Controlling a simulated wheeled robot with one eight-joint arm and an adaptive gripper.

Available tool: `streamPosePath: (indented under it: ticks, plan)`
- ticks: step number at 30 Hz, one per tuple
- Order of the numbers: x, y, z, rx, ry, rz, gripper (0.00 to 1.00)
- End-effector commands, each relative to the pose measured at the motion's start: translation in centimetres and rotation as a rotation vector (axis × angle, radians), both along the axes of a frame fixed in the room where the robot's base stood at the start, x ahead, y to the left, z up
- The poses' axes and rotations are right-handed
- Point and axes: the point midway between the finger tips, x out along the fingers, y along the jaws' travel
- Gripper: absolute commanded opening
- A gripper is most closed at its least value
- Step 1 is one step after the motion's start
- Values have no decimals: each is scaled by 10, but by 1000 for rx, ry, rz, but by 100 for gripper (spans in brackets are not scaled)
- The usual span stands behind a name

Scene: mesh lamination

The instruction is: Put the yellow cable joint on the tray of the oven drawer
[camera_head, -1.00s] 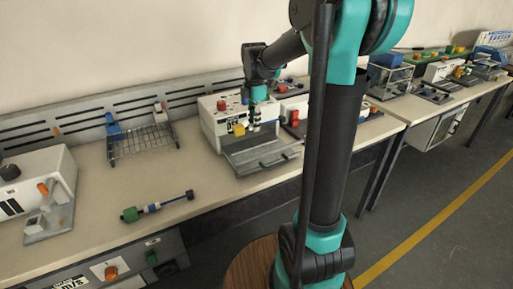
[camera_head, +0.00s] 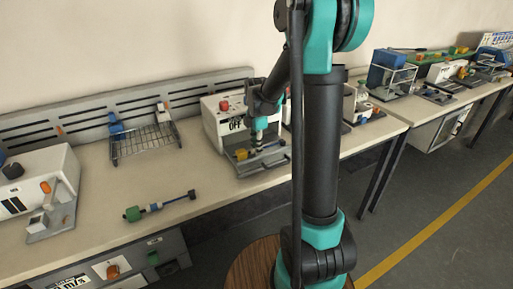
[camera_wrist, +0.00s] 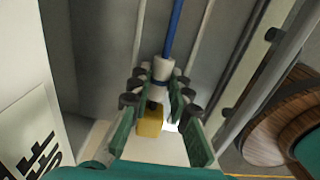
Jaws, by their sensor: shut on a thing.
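The yellow cable joint (camera_wrist: 150,122) has a yellow block at its near end, with a white sleeve and a blue rod running away from it in the wrist view. My gripper (camera_wrist: 158,92) is shut on it, with green fingers on either side. In the head view the yellow block (camera_head: 241,154) shows low over the open oven drawer, left of my gripper (camera_head: 257,142). The drawer's grey tray (camera_head: 270,165) sticks out from the front of the white oven (camera_head: 212,118). I cannot tell whether the joint touches the tray.
A green cable joint (camera_head: 131,213) lies on the table (camera_head: 95,225) to the left. A wire rack (camera_head: 145,142) stands behind it. A white machine (camera_head: 60,170) is at the far left. My arm hides part of the bench to the right of the oven.

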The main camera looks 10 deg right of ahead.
Motion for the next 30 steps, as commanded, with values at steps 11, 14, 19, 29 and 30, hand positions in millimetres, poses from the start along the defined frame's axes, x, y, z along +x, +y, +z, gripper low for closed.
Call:
streamPosePath:
  ticks: [11,14,19,29,30]
  plan:
    - [0,0,-2,0,0,0,27]
    - [0,0,-2,0,0,0,27]
    - [0,0,2,0,0,0,27]
    - [-1,0,56,0,0,0,27]
    - [-1,0,64,0,0,0,27]
